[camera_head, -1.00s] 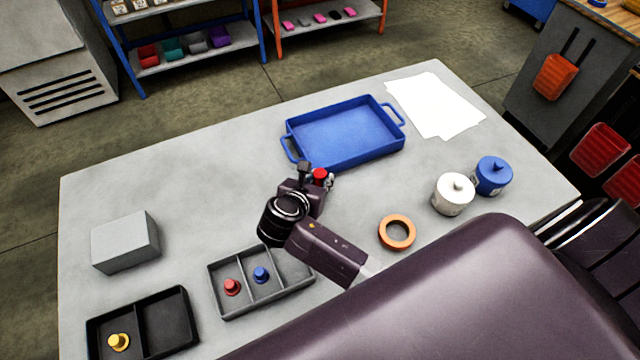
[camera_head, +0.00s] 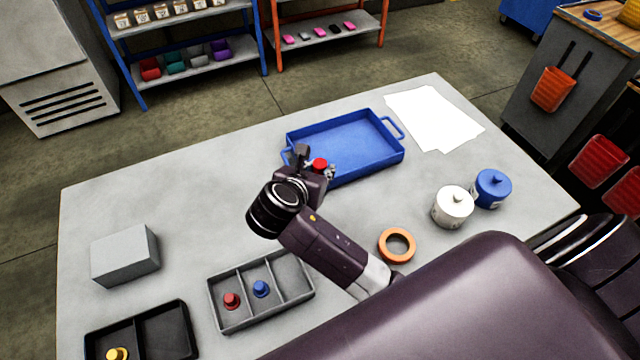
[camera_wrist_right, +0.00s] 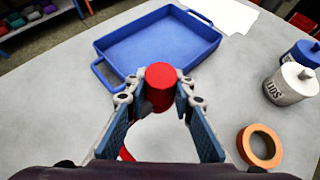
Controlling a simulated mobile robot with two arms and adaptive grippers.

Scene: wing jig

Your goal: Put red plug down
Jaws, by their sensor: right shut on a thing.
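My right gripper (camera_head: 321,170) is shut on a red plug (camera_head: 319,164). In the right wrist view the red plug (camera_wrist_right: 160,84) stands up between the fingertips (camera_wrist_right: 158,98). In the head view it overlaps the near left corner of the blue tray (camera_head: 362,172). In the wrist view it overlaps the near wall of the empty blue tray (camera_wrist_right: 207,64). I cannot tell how high the plug is held. Another red plug (camera_head: 231,301) sits in the left compartment of a grey divided tray (camera_head: 262,321). My left gripper is not in view.
A blue plug (camera_head: 260,289) sits in the grey tray. A black tray (camera_head: 188,330) holds a yellow plug (camera_head: 117,354). A grey block (camera_head: 125,256) stands at left. An orange ring (camera_head: 397,245), white jar (camera_head: 452,208) and blue jar (camera_head: 492,189) are at right. White paper (camera_head: 435,118) lies behind.

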